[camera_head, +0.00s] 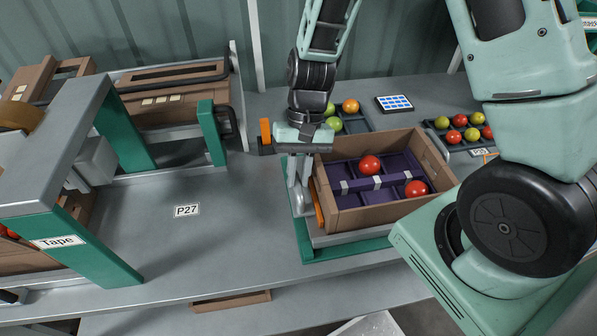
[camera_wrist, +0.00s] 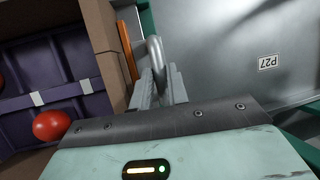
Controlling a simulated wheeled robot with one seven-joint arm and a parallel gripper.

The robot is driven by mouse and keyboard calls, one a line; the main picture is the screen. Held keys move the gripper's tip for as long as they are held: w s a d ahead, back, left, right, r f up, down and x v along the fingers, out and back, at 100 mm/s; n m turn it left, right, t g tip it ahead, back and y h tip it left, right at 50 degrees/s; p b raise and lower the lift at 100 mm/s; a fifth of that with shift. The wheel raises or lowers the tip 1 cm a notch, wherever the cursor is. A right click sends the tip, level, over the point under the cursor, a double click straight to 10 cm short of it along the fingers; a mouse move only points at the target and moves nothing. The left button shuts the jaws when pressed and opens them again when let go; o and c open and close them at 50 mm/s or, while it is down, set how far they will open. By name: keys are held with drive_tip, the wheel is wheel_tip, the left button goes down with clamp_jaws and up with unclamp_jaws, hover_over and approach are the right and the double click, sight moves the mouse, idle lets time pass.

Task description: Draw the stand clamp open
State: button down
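The stand (camera_head: 345,247) is a green-edged base on the bench with an open brown box (camera_head: 362,213) on it. An orange strip (camera_head: 317,205) runs along the box's left side and shows in the wrist view (camera_wrist: 127,50). The stand clamp's curved metal handle (camera_wrist: 154,55) stands beside that strip, outside the box. My gripper (camera_head: 298,182) reaches down at the box's left side. Its grey fingers (camera_wrist: 160,90) are close together with the handle between them, and look shut on it. The fingers partly hide the clamp's lower parts.
The box holds a purple divided insert with red tomatoes (camera_head: 370,165). The bench by the P27 label (camera_head: 187,210) is clear. A green-legged tape frame (camera_head: 75,150) stands left. Tomato trays (camera_head: 460,135) and a tablet (camera_head: 394,104) lie behind.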

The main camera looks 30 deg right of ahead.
drive_tip(key=shift+w+a+p, duration=0.1)
drive_tip(key=shift+w+a, duration=0.15)
drive_tip(key=shift+a, duration=0.4)
drive_tip(key=shift+w+a+p, duration=0.15)
drive_tip(key=shift+w+a, duration=0.05)
drive_tip(key=shift+a, duration=0.5)
drive_tip(key=shift+w+a+p, duration=0.1)
drive_tip(key=shift+w+a, duration=0.15)
drive_tip(key=shift+a, duration=0.4)
drive_tip(key=c, duration=1.6)
unclamp_jaws()
drive_tip(key=shift+a, duration=0.1)
drive_tip(key=shift+c, duration=0.2)
drive_tip(key=b+v, duration=0.1)
drive_tip(key=v, duration=1.6)
drive_tip(key=shift+r, duration=0.2)
